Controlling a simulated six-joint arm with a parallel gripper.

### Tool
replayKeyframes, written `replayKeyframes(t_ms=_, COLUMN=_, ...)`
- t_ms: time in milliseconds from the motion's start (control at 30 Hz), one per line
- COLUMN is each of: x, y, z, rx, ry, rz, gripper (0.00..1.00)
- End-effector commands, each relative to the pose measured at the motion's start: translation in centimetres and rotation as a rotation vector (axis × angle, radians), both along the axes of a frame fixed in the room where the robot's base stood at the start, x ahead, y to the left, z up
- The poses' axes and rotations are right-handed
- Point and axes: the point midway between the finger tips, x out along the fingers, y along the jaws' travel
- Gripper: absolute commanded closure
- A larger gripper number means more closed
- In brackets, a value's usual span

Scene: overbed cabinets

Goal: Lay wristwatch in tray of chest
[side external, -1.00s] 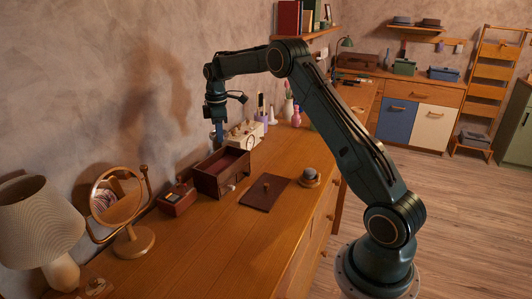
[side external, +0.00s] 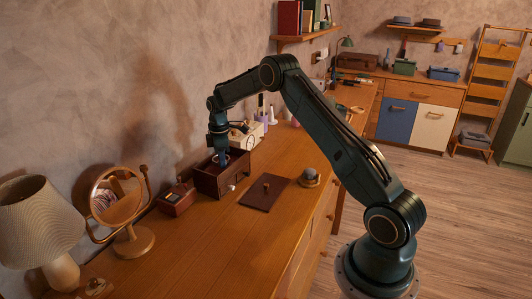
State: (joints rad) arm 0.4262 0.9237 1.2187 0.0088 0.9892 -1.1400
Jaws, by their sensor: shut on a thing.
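The chest (side external: 208,185) is a small dark red-brown open box on the wooden dresser top, with a pale knob on its front. My gripper (side external: 221,160) points down into the chest's open top, near its back wall. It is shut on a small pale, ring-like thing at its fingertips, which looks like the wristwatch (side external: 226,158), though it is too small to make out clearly. The tray inside is mostly hidden by the chest's walls and my gripper. I cannot tell whether the watch touches the tray.
A small red-brown box (side external: 175,199) and a round mirror (side external: 117,202) stand to the left. A cream box (side external: 250,134) stands close behind.

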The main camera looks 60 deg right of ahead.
Motion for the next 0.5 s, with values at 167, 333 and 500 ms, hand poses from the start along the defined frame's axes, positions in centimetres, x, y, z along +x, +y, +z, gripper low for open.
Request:
replayKeyframes(t_ms=167, x=0.0, y=0.0, z=-1.7, rx=0.000, ry=0.000, rz=0.000, gripper=1.00)
replayKeyframes(t_ms=333, x=0.0, y=0.0, z=-1.8, rx=0.000, ry=-0.001, rz=0.000, gripper=1.00)
replayKeyframes(t_ms=500, x=0.0, y=0.0, z=-1.9, rx=0.000, ry=-0.001, rz=0.000, gripper=1.00)
